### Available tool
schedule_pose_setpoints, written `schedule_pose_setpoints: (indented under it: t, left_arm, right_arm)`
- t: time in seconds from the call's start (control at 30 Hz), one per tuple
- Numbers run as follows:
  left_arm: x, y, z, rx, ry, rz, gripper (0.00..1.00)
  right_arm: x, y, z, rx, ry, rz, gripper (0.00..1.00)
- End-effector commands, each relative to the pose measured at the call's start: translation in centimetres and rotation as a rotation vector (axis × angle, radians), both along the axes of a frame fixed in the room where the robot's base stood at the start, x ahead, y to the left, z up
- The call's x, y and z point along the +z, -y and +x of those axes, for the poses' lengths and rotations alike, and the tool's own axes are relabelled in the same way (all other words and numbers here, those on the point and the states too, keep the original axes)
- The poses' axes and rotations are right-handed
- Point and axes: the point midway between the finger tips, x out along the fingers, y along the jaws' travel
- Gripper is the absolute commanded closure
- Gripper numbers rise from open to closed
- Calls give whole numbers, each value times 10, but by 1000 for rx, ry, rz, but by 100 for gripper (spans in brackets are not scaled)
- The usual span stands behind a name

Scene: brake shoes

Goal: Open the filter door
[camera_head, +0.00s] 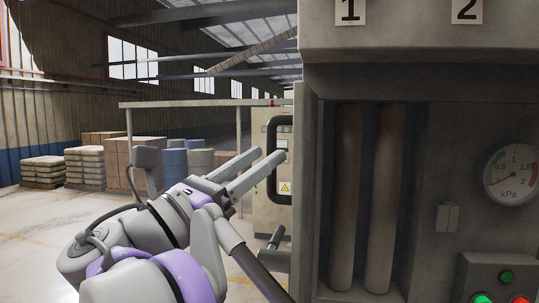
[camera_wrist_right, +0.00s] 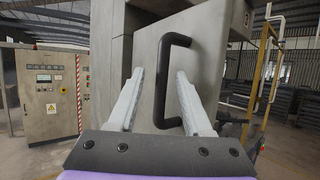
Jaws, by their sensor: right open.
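The filter door (camera_wrist_right: 200,55) is a grey panel with a black C-shaped handle (camera_wrist_right: 160,85). In the head view the door (camera_head: 307,200) is seen nearly edge-on, standing out from the cabinet, with the handle (camera_head: 271,135) on its left face. Two brownish filter tubes (camera_head: 345,200) show inside the recess. My right gripper (camera_head: 271,154) is open at the handle, with a fingertip on either side of the handle's bar. The right wrist view shows the bar between the fingers (camera_wrist_right: 159,74), with gaps on both sides. My left gripper is not in view.
The grey cabinet (camera_head: 430,78) carries labels 1 and 2, a pressure gauge (camera_head: 511,175) and red and green buttons. A control cabinet (camera_wrist_right: 48,95) stands behind. Pallets of sacks, boxes and blue barrels (camera_head: 175,165) stand far left. The floor at left is clear.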

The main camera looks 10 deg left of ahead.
Motion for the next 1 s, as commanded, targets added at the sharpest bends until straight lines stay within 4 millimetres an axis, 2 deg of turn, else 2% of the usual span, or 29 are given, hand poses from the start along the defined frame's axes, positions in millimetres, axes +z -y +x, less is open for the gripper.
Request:
schedule_pose_setpoints:
  t: [0.03, 0.2, 0.4, 1.0]
  left_arm:
    - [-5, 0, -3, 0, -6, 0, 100]
    - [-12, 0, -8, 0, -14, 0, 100]
    - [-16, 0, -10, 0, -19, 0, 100]
    - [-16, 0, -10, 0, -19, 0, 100]
  right_arm:
    - [-8, -8, -8, 5, -4, 0, 50]
    - [-21, -27, -34, 4, -3, 0, 50]
    - [-30, -41, -53, 2, -2, 1, 50]
    - [-31, -44, -58, 0, -1, 1, 50]
